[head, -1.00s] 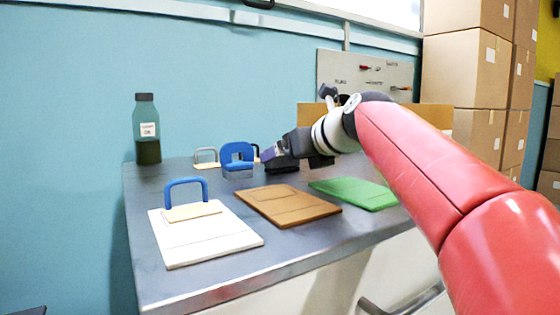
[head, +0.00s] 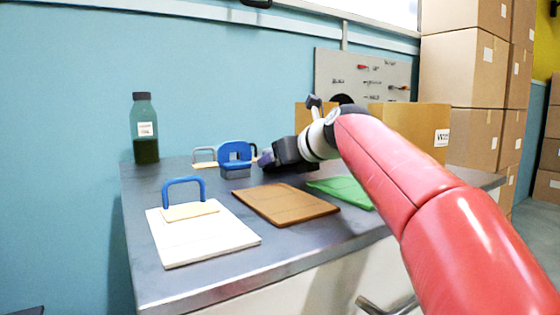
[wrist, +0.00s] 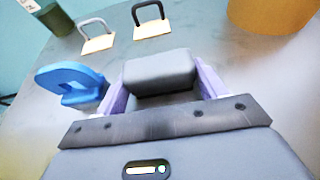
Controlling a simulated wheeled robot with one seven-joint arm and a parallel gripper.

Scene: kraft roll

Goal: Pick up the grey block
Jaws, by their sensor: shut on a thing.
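The grey block (wrist: 158,72) shows in the wrist view between the two purple fingers of my gripper (wrist: 160,88), which is shut on it. In the head view my gripper (head: 266,160) is low over the back part of the table, just right of a blue piece on a grey base. The block itself is hidden or cannot be made out there. I cannot tell whether it touches the tabletop.
The blue piece (head: 236,155) stands close left of my gripper. White (head: 225,234), brown (head: 285,205) and green (head: 345,190) boards lie in front. A bottle (head: 145,130) stands at the back left. Cardboard boxes (head: 425,125) are behind my arm.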

